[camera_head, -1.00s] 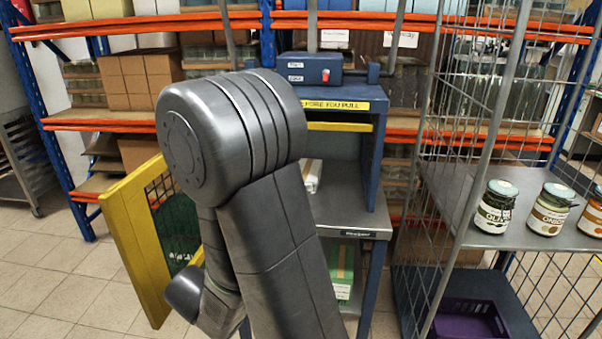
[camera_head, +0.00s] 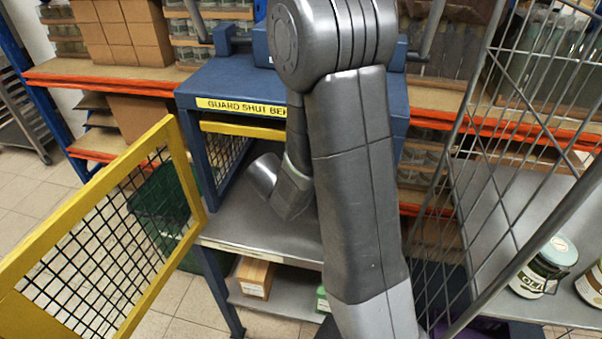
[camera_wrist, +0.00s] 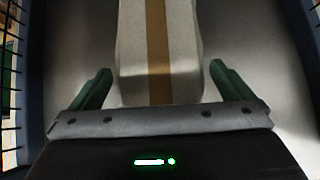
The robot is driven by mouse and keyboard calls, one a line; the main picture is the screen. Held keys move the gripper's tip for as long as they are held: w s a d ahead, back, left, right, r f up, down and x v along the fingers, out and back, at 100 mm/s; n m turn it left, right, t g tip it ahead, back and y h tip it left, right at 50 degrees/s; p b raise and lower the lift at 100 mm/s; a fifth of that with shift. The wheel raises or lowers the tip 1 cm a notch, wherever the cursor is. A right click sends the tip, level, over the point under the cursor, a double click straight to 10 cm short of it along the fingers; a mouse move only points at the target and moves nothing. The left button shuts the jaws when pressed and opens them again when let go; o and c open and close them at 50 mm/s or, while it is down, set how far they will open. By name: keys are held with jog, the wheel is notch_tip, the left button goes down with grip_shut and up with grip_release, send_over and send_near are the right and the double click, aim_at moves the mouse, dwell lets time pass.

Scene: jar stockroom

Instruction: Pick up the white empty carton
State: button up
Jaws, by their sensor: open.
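In the wrist view a white carton (camera_wrist: 186,55) with a brown tape strip down its middle lies on a grey surface. My gripper (camera_wrist: 155,80) is open, with its green-tipped fingers on either side of the carton's near end. Gaps show between the fingers and the carton's sides. The carton's far end is cut off by the top of the picture. In the head view my arm hides the gripper and the carton, inside the blue machine frame (camera_head: 190,90).
The yellow mesh guard door (camera_head: 150,215) stands open at left. A grey table (camera_head: 245,220) has a lower shelf with a brown box (camera_head: 255,277). A wire cage with jars (camera_head: 545,265) stands close at right. A green bin (camera_head: 170,215) is behind the door.

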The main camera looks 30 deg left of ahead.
jog(key=shift+w+a, duration=0.25)
jog(key=shift+w, duration=0.65)
jog(key=w, duration=0.1)
jog(key=w+p, duration=0.1)
jog(key=shift+w+a+r, duration=0.1)
jog(key=shift+w+a, duration=0.15)
jog(key=shift+w, duration=0.05)
jog(key=x, duration=0.2)
jog(key=shift+w, duration=0.25)
jog(key=shift+w+a+f, duration=0.2)
jog(key=shift+w+f, duration=0.1)
jog(key=shift+f, duration=0.2)
jog(key=c, duration=0.9)
